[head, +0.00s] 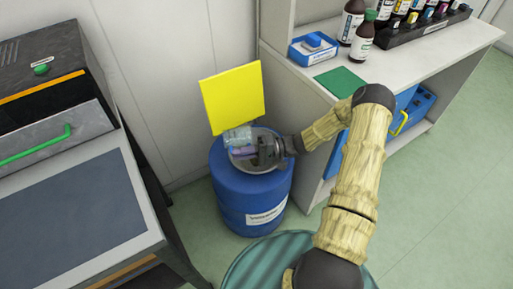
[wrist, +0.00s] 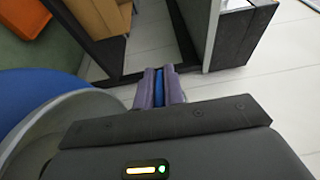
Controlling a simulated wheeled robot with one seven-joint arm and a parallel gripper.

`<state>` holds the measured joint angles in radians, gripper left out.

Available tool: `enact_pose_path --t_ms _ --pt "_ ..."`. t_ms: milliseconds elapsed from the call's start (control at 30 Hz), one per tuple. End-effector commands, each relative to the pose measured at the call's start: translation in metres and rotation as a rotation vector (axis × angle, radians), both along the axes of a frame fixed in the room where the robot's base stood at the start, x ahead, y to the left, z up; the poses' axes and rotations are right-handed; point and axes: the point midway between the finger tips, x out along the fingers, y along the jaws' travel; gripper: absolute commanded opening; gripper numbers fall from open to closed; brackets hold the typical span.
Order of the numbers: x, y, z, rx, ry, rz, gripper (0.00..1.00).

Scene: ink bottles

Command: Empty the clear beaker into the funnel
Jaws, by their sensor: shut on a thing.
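The clear beaker (head: 238,136) is in the head view, above the left side of the grey funnel (head: 245,164). It looks tilted, but its mouth and any contents are too small to make out. The funnel sits on top of a blue drum (head: 249,206). My gripper (head: 244,151) reaches over the funnel from the right and is shut on the beaker. In the wrist view its purple fingers (wrist: 160,88) are close together with a blue strip between them; the beaker is not clearly visible there. The funnel's curved wall also shows at left.
A yellow panel (head: 233,97) stands upright behind the drum. A grey machine with a green handle (head: 37,146) stands at left. At right, a bench (head: 400,60) holds brown bottles (head: 361,38), a blue tray (head: 313,49) and a green mat (head: 340,81).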

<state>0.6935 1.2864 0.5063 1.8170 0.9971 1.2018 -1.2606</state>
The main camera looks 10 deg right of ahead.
Motion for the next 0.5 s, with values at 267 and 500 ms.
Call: enact_pose_path --t_ms 267,500 --pt "-0.001 0.01 -0.01 -0.211 0.009 0.003 0.0" --pt "0.0 0.025 -0.017 -0.337 0.015 0.004 0.0"
